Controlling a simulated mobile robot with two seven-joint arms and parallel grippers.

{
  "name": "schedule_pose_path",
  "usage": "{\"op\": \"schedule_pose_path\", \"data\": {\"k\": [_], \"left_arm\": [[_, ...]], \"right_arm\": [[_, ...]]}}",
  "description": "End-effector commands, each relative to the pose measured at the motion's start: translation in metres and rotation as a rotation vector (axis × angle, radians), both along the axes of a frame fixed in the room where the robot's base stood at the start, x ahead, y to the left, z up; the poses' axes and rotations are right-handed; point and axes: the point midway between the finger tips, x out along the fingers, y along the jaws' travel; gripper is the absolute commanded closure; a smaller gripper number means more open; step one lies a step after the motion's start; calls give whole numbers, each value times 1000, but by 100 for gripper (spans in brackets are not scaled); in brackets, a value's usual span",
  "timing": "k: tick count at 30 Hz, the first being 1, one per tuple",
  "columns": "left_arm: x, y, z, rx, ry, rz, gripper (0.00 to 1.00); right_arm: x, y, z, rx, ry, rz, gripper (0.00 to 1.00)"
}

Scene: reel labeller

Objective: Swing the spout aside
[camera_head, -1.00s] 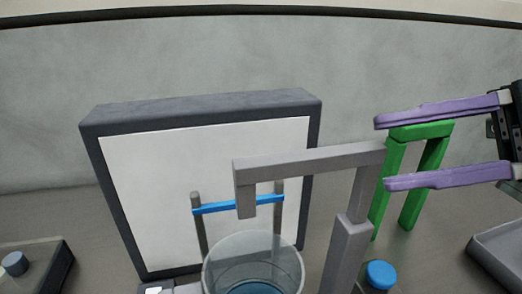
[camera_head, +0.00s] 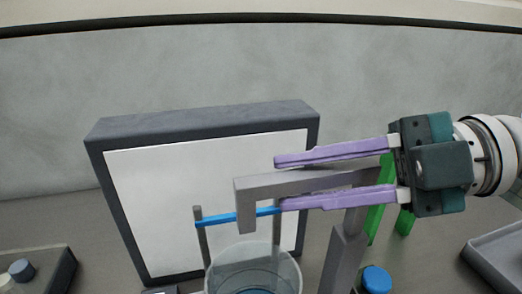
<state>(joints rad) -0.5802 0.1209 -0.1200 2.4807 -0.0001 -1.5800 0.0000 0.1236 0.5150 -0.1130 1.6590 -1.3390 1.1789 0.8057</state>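The spout (camera_head: 258,189) is a grey horizontal bar with a short downturned tip, on a grey post (camera_head: 345,258). Its tip hangs over the clear beaker (camera_head: 254,268), which has blue at its bottom. My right gripper (camera_head: 280,183) comes in from the right, with its purple fingers apart. One finger shows above the spout's bar and the other along its lower edge. The bar lies between them in the picture; whether either finger touches it I cannot tell. The lower finger hides part of the post's top. My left gripper is not in view.
A dark-framed white panel (camera_head: 160,195) stands behind the beaker. A blue bar (camera_head: 218,219) on grey uprights is in front of it. A green frame (camera_head: 375,222) is behind the post, partly hidden by my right gripper. A blue knob (camera_head: 377,279) and grey tray (camera_head: 496,262) are at right.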

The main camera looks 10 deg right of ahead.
Motion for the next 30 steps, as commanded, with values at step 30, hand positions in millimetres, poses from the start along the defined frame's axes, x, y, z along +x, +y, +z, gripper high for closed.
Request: {"op": "schedule_pose_path", "data": {"k": [30], "left_arm": [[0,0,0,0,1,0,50]], "right_arm": [[0,0,0,-1,1,-1,100]]}}
